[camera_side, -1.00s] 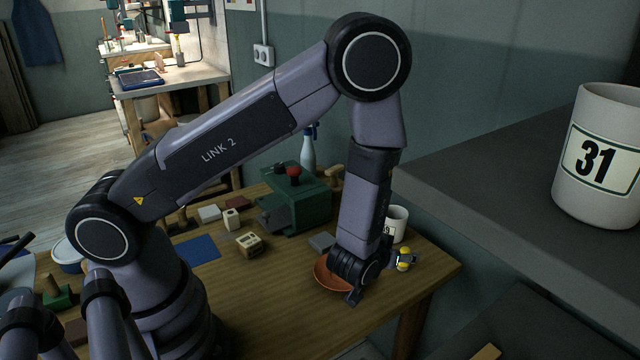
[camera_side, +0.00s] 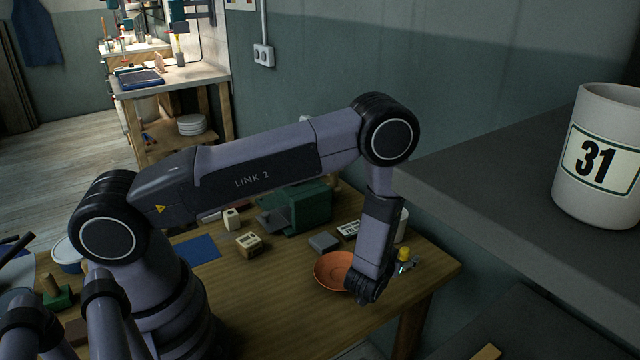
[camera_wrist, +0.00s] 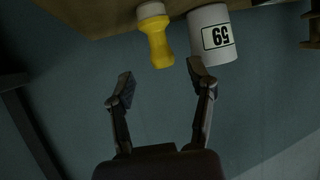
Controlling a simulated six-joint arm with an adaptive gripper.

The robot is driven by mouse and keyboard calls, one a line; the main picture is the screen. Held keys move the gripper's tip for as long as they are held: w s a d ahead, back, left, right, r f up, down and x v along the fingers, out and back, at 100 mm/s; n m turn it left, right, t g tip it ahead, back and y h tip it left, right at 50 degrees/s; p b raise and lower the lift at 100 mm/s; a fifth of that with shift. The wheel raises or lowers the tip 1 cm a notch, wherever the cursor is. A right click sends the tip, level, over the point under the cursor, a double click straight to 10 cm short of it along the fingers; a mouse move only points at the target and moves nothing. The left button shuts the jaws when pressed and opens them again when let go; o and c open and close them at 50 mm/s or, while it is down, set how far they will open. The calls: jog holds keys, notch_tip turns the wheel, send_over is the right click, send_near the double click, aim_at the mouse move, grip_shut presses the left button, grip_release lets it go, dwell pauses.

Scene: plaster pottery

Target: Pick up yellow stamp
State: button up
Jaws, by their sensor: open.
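The yellow stamp (camera_wrist: 157,38) has a yellow handle and a pale base at the table edge in the wrist view. It is also in the side view (camera_side: 404,253), beside my wrist near the table's right end and partly hidden. My gripper (camera_wrist: 161,82) is open and empty, its two fingers apart. The stamp's handle points down the wrist picture towards the gap between the fingertips, with space between them. In the side view my gripper (camera_side: 405,267) is at the stamp, but its fingers are small and hard to make out.
A white mug marked 59 (camera_wrist: 213,32) stands close beside the stamp, near the right fingertip in the wrist view. An orange bowl (camera_side: 332,271) lies left of my wrist. A grey shelf (camera_side: 480,165) with a mug marked 31 (camera_side: 598,150) is at the right.

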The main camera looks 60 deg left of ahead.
aim_at(404, 252)
jog(key=x, duration=0.3)
jog(key=shift+w+a+f, duration=0.2)
jog(key=shift+a, duration=0.05)
grip_shut()
